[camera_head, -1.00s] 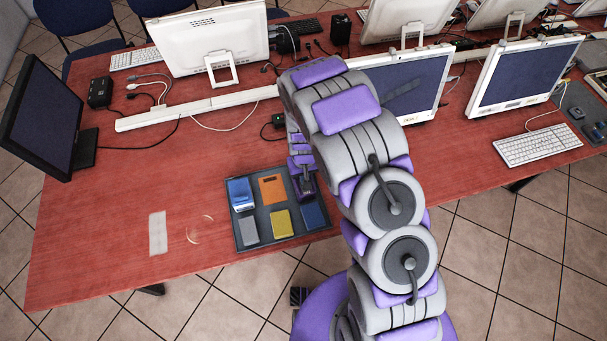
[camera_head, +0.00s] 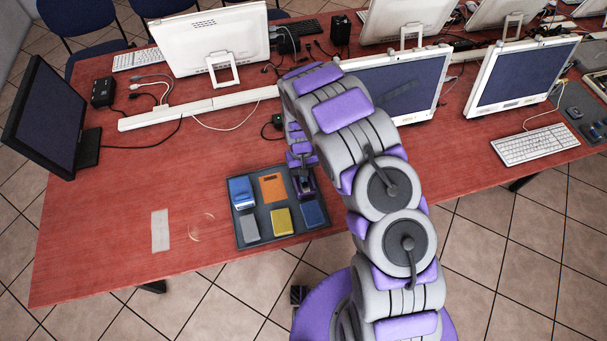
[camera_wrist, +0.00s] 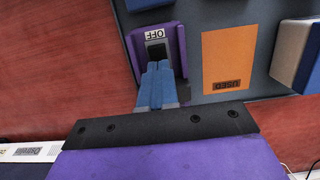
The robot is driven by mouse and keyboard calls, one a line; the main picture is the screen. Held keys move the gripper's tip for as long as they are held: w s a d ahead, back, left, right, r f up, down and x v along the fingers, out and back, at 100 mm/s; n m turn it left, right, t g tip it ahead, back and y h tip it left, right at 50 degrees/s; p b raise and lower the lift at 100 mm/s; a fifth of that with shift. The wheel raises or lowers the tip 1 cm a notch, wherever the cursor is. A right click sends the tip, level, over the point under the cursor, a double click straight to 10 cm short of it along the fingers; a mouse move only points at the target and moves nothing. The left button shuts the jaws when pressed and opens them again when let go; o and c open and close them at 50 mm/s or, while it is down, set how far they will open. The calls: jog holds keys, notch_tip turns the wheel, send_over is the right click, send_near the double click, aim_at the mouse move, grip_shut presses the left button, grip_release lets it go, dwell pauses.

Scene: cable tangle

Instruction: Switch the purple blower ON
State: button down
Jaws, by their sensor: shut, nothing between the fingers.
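The purple blower (camera_wrist: 179,48) lies in the tray in the wrist view. It carries a black switch (camera_wrist: 157,51) with a white OFF label, upside down in this view. In the head view the blower (camera_head: 304,187) shows at the tray's upper right, partly hidden by my arm. My gripper (camera_wrist: 157,68) has its two blue fingers shut together and empty. The fingertips are over the blower, at the lower edge of the switch. They hide part of the switch. I cannot tell whether they touch it.
The grey tray (camera_head: 237,217) also holds an orange plate (camera_head: 272,188) marked USED, blue blocks, a grey block (camera_head: 251,228) and a yellow block (camera_head: 282,221). Monitors and cables stand behind on the red table. The table left of the tray is mostly clear.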

jog(key=shift+s+d+f, duration=0.2)
jog(key=shift+s+f, duration=0.4)
jog(key=shift+s, duration=0.1)
jog(key=shift+s+d+p, duration=0.25)
jog(key=shift+s+p, duration=0.2)
jog(key=shift+s, duration=0.45)
jog(key=w+a+r+p, duration=0.1)
jog(key=w+r, duration=0.1)
jog(key=r, duration=0.5)
jog(key=w+r+p, duration=0.1)
jog(key=w+r, duration=0.1)
jog(key=r, duration=0.5)
notch_tip(320, 180, up, 11)
jog(key=m+b, duration=0.1)
jog(key=b, duration=0.1)
send_over(307, 191)
jog(key=d, duration=0.5)
jog(key=s+d+r+m+b, duration=0.1)
jog(key=s+d+r, duration=0.2)
jog(key=s+r, duration=0.35)
jog(key=s+d+r+m+b, duration=0.1)
jog(key=s+d+r, duration=0.2)
jog(key=s, duration=0.6)
jog(key=s+d, duration=0.1)
jog(key=s, duration=1.2)
jog(key=shift+s+d+r+y+b, duration=0.3)
jog(key=shift+s+r+b, duration=0.05)
jog(key=shift+r+b, duration=0.1)
